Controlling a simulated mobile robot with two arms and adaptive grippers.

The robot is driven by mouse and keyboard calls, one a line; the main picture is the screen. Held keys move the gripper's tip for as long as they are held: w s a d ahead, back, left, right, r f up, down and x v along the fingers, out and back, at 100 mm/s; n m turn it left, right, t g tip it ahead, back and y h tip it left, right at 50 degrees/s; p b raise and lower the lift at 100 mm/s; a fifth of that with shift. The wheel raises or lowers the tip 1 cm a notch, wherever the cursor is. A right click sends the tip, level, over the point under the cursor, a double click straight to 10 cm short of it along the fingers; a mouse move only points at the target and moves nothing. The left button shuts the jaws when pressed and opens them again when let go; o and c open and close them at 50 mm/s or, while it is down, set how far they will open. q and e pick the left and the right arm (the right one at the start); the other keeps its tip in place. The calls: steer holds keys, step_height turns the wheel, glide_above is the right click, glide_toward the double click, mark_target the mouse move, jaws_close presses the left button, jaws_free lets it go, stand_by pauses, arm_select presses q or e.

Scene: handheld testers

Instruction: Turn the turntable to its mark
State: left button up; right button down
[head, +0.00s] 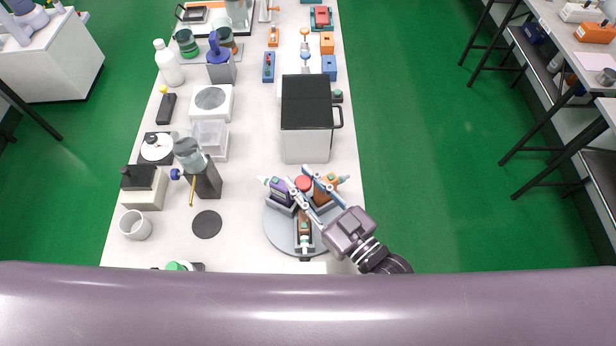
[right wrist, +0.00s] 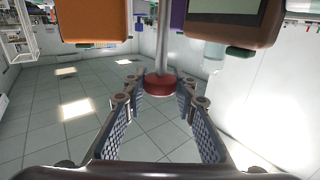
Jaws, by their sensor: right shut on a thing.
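The turntable (head: 277,232) is a round grey disc near the front of the bench, carrying a purple handheld tester (head: 280,192), an orange one (head: 322,192) and a brown one (head: 304,229) in grey holders. A red knob (head: 303,184) tops its central post. My right gripper (head: 299,177) reaches in from the lower right, with its fingers shut on the red knob. In the right wrist view, the knob (right wrist: 160,86) sits between the fingertips (right wrist: 160,80) below a grey post. A small dark piece shows at the disc's front edge; I cannot tell if it is the mark. My left gripper is out of view.
A white box with a black lid (head: 306,103) stands just behind the turntable. A black round pad (head: 207,224), a white cup (head: 135,225) and a dark stand with a glass vessel (head: 205,180) are to its left. The bench's right edge is close to the turntable.

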steer(key=c, duration=1.6)
jaws_free()
steer(key=shift+d, duration=0.1)
steer(key=v, duration=1.2)
steer(key=shift+s, duration=0.1)
